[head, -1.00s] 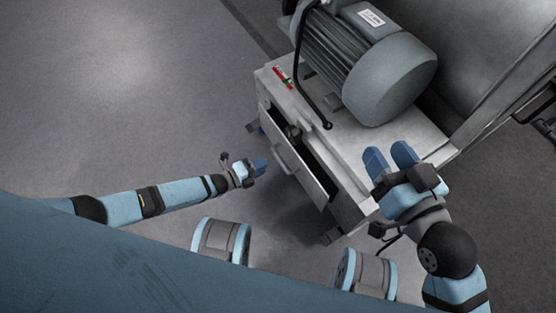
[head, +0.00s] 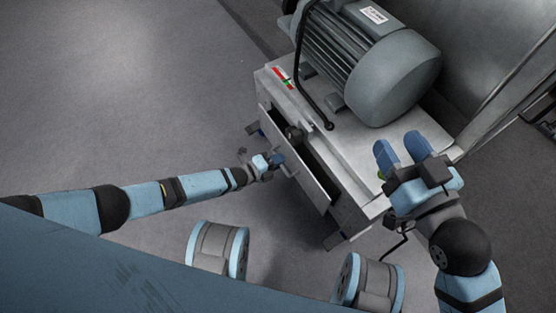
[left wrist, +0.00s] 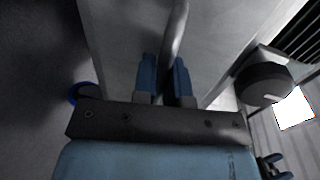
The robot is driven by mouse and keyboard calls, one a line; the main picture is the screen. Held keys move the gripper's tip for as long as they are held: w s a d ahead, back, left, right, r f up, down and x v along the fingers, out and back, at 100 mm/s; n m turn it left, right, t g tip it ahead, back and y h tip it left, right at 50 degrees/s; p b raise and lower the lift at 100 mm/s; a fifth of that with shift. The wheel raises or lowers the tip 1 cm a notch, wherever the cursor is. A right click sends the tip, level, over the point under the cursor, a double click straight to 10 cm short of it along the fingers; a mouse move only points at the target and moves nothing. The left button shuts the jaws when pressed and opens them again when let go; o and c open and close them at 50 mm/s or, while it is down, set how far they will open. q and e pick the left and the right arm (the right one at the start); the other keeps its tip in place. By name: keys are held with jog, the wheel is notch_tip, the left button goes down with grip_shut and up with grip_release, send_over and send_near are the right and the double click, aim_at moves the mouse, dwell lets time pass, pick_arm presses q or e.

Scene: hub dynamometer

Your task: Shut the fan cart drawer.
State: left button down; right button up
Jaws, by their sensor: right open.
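The fan cart (head: 358,150) stands right of centre in the head view, with its drawer (head: 304,175) pulled partly out on the near left side. A dark gap shows behind the drawer front. The bar-shaped drawer handle (head: 289,168) is on that front. My left gripper (head: 277,159) is at the handle. In the left wrist view the handle (left wrist: 177,28) runs between my two blue fingers (left wrist: 165,75); whether they clamp it is unclear. My right gripper (head: 404,150) is open over the cart's near right corner, with nothing seen between its fingers.
A large grey motor (head: 365,60) sits on the cart top with a black cable. A red and green label (head: 283,78) is near the cart's left corner. A big grey housing (head: 478,50) stands behind. The floor (head: 120,100) to the left is clear.

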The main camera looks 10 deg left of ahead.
pick_arm(q)
jog(key=b+x, duration=0.1)
jog(key=x, duration=0.1)
jog(key=r+b+x, duration=0.1)
jog(key=x, duration=0.1)
jog(key=shift+w+d+f, duration=0.1)
jog(key=shift+f, duration=0.05)
jog(key=c, duration=1.2)
grip_release()
jog(key=shift+w, duration=0.1)
pick_arm(e)
jog(key=shift+w+d+r+n+t, duration=0.1)
jog(key=shift+w+d+n+t, duration=0.3)
jog(key=shift+n, duration=0.3)
jog(key=shift+a+r, duration=0.1)
pick_arm(q)
jog(key=shift+s+a+r+p, duration=0.2)
jog(key=shift+s+a+p, duration=0.1)
jog(key=shift+s+p, duration=0.1)
jog(key=p, duration=0.5)
send_near(288, 155)
jog(key=shift+v, duration=1.65)
pick_arm(e)
jog(key=shift+s+a+r+m+g, duration=0.2)
jog(key=shift+s+a+m+g, duration=0.15)
jog(key=shift+s+m, duration=0.4)
jog(key=shift+s+a+r+m+g, duration=0.25)
jog(key=shift+s+a+m, duration=0.15)
jog(key=shift+m, duration=0.55)
